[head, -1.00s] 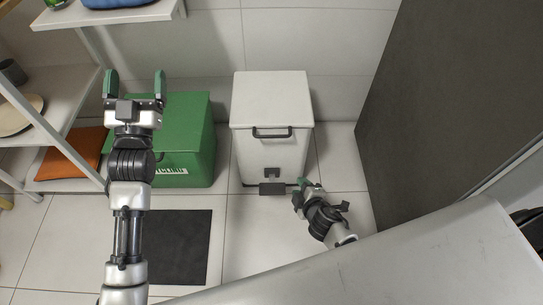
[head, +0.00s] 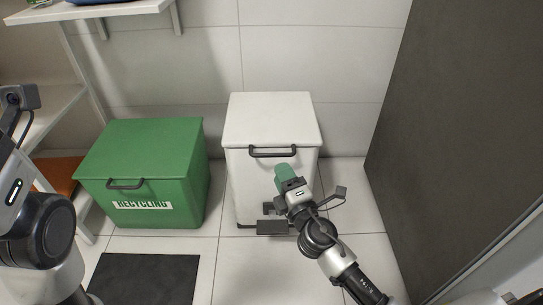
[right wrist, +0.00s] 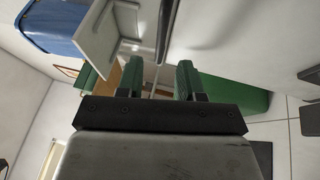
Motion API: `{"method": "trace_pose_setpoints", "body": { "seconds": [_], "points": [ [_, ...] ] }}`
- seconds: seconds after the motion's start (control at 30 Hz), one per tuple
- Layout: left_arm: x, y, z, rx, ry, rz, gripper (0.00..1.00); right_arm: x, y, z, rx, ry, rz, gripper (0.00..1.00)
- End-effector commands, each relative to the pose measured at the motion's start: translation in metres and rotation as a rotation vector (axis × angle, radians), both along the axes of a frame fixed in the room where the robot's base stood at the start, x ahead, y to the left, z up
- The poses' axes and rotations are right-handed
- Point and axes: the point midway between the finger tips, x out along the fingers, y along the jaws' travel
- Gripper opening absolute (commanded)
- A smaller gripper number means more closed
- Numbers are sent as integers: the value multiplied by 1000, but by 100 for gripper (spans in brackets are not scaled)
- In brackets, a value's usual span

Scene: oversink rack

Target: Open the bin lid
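The white bin (head: 272,190) stands against the tiled wall in the head view, with its flat lid (head: 270,118) closed. A dark bar handle (head: 274,151) runs across its upper front, and a dark pedal (head: 272,227) sits at its base. My right gripper (head: 284,175) is in front of the bin, just below the handle. In the right wrist view its green fingers (right wrist: 160,70) are apart with nothing held; a dark bar, seemingly the handle (right wrist: 166,30), shows just beyond them. Contact cannot be told. My left arm is at the left edge, its fingers out of view.
A green recycling bin (head: 150,170) stands left of the white bin. A dark mat (head: 145,278) lies on the floor before it. Shelving (head: 55,110) is at the left, and a dark panel (head: 440,150) rises at the right. Some tiled floor is free between.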

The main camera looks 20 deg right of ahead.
Motion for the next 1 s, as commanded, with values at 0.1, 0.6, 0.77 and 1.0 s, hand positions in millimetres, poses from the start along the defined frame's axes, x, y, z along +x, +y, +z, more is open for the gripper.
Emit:
{"method": "trace_pose_setpoints", "body": {
  "seconds": [0.1, 0.6, 0.77, 1.0],
  "points": [
    [1, 0, -1, 0, 3, 0, 87, 25, 3, 5, -1, -2, 0, 37],
    [-1, 0, 0, 1, -6, 1, 87, 70, 8, 11, 0, 2, -1, 37],
    [-1, 0, 0, 1, -6, 1, 87, 69, 8, 11, 1, 2, -1, 37],
    [-1, 0, 0, 1, -7, 1, 87, 69, 8, 11, 1, 2, -1, 3]
  ]
}}
